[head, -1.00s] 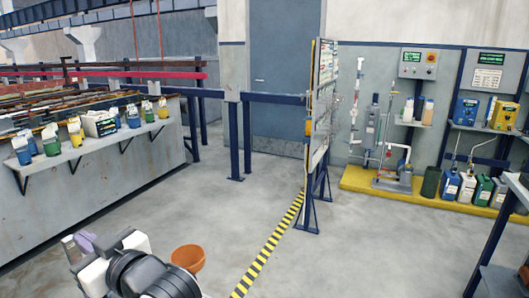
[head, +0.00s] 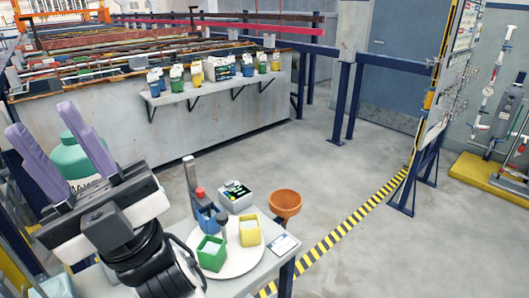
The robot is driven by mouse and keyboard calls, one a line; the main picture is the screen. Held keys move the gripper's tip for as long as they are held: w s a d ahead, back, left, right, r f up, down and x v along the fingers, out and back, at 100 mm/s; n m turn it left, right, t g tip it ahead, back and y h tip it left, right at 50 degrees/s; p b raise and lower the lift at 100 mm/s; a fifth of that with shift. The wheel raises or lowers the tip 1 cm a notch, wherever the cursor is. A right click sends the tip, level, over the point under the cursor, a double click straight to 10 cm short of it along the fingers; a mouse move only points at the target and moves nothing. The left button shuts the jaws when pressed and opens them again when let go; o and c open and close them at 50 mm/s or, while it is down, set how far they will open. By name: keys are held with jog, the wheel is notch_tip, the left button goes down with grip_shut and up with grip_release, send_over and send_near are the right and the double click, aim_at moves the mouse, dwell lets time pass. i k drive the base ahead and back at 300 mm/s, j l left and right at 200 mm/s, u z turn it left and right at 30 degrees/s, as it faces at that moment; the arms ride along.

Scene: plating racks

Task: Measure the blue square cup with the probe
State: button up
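The blue square cup (head: 207,219) stands on a round white plate (head: 256,264) on a table, behind the green square cup (head: 211,253) and left of the yellow square cup (head: 249,233). A small meter (head: 236,197) with a lit display is behind them. A grey upright post (head: 190,178) and a red-topped part (head: 200,192) are beside the blue cup. A dark upright piece stands at its right; I cannot tell whether either is the probe. My gripper (head: 40,118) is open and empty, its purple fingers raised at the left, apart from the cups.
An orange bowl (head: 285,204) is at the table's back right, near a white card (head: 284,244). A teal bottle (head: 74,158) is behind my gripper. A wall shelf (head: 212,92) holds several coloured containers and another meter. Open floor lies behind the table, with a striped line (head: 345,233).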

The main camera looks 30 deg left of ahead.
aim_at(199, 196)
jog(key=i+l+u, duration=0.1)
jog(key=l+u, duration=1)
jog(key=l, duration=0.15)
